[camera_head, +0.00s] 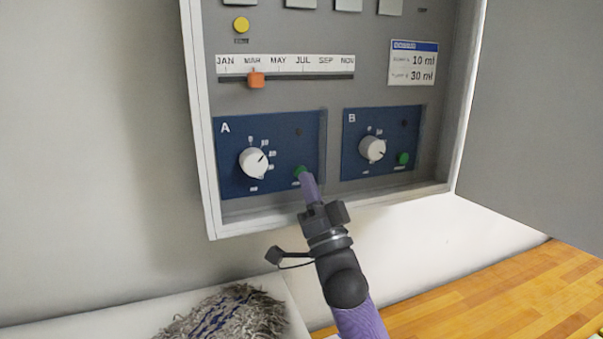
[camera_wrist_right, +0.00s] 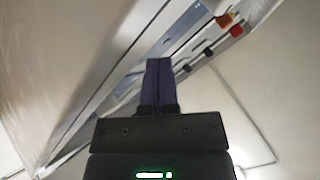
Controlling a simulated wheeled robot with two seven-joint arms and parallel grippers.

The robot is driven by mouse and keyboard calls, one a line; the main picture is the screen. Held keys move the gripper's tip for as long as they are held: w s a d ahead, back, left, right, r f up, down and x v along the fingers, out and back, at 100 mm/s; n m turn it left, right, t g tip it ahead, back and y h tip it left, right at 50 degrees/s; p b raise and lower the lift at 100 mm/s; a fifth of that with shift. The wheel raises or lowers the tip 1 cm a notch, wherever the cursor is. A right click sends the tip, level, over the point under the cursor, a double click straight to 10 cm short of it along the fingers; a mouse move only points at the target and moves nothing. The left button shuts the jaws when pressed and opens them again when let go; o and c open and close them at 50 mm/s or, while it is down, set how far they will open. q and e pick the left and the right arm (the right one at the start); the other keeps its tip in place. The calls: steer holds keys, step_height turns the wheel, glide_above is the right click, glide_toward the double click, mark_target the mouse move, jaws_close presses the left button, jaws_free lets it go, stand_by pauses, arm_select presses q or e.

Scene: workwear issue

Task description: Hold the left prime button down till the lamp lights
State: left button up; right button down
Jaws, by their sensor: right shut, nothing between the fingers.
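The left prime button (camera_head: 299,171) is a green button at the lower right of the blue panel A (camera_head: 228,180). My right gripper (camera_head: 306,178) is shut and empty, its purple fingertips at the lower edge of the button and covering part of it. I cannot tell whether they touch it or press it in. The small lamp (camera_head: 298,132) above the button looks dark. In the right wrist view, the closed fingers (camera_wrist_right: 158,80) point up toward the cabinet and hide the button. My left gripper is not in view.
Panel B (camera_head: 350,160), with its own knob (camera_head: 372,149) and green button (camera_head: 403,159), is to the right. A white dial knob (camera_head: 253,163) is left of the fingertips. An orange slider (camera_head: 256,80) sits above. The open cabinet door (camera_head: 535,120) stands at the right. A grey mop head (camera_head: 228,318) lies below.

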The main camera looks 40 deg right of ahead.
steer(key=shift+w, duration=0.1)
stand_by(0.3)
steer(key=shift+w+d, duration=0.1)
steer(key=shift+w, duration=0.2)
steer(key=shift+w, duration=0.1)
steer(key=shift+w+d+r+b, duration=0.1)
steer(key=shift+w+b, duration=0.1)
steer(key=shift+b, duration=0.25)
stand_by(0.8)
steer(key=shift+f, duration=0.2)
stand_by(3.1)
steer(key=shift+f, duration=0.1)
steer(key=shift+s+f+p, duration=0.15)
steer(key=shift+s+p, duration=0.15)
steer(key=shift+s, duration=0.05)
